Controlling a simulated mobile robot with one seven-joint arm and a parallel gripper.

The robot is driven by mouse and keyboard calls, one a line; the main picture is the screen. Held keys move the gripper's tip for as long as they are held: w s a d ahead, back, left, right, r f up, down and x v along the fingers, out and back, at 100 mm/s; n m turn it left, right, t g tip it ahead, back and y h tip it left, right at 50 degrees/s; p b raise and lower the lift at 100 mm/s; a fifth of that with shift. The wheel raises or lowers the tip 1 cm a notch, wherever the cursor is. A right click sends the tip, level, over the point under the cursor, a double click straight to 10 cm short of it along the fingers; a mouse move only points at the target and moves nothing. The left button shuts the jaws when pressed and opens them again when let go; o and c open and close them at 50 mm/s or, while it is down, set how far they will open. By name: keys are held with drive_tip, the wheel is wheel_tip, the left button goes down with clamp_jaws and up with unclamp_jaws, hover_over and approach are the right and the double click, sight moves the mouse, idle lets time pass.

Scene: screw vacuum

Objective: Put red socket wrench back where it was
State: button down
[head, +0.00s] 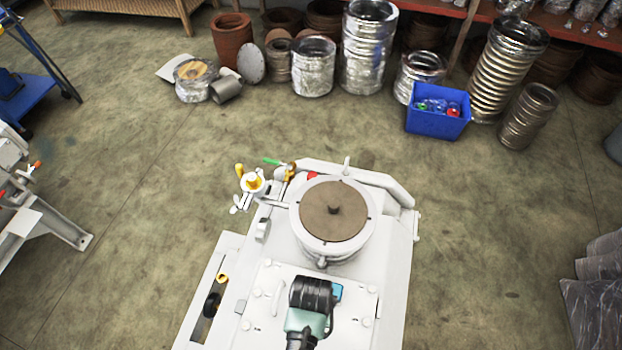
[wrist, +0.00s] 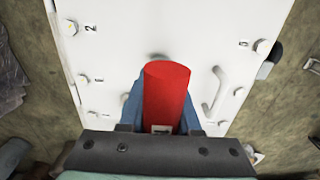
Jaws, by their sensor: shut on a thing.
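The red socket wrench (wrist: 167,92) is between the blue fingers of my gripper (wrist: 158,118) in the wrist view. My gripper is shut on it, and its red end points away from the wrist camera. The wrench is above the white machine's flat plate (wrist: 150,28), which has numbered bolts around its edge. I cannot tell the height of the gap. In the head view my gripper (head: 336,292) is over the front plate of the white machine. The wrench is hidden there behind my arm and gripper.
A round brown-topped drum (head: 334,212) stands behind the plate on the machine. A curved handle (wrist: 214,92) rises from the plate near the wrench. A valve with yellow parts (head: 253,182) sticks out at the left. A blue bin (head: 437,122) stands on the floor behind.

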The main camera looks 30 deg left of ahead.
drive_tip(key=c, duration=0.6)
unclamp_jaws()
drive_tip(key=shift+f, duration=0.1)
wheel_tip(320, 180, up, 12)
drive_tip(key=shift+r+b, duration=0.2)
drive_tip(key=shift+b, duration=0.15)
drive_tip(key=shift+w, duration=0.1)
